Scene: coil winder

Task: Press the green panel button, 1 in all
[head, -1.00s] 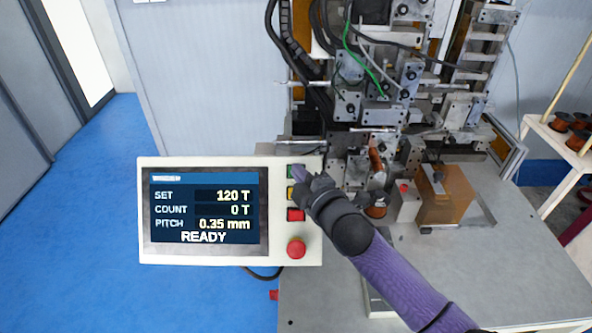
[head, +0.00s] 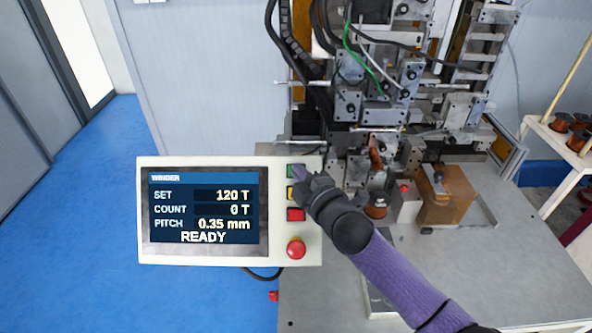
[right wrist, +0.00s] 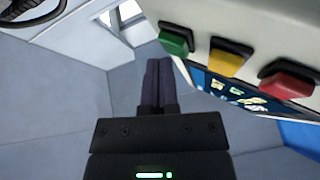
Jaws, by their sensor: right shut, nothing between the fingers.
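The green button (head: 291,171) is the top one in a column on the right side of the white control panel (head: 230,259). Its left part shows in the head view; my right gripper (head: 300,174) covers the rest. In the right wrist view the green button (right wrist: 175,41) stands out from the panel face, just right of my shut, empty fingertips (right wrist: 159,64). The fingertips are very close to the button; I cannot tell whether they touch. The panel screen (head: 205,212) reads SET 120 T, COUNT 0 T, PITCH 0.35 mm, READY. My left gripper is out of view.
Below the green button are a yellow button (head: 291,193), a red button (head: 296,215) and a round red knob (head: 296,248). The coil winder (head: 375,110) stands behind on a grey table (head: 480,265). Copper spools (head: 563,122) sit on a rack at the right.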

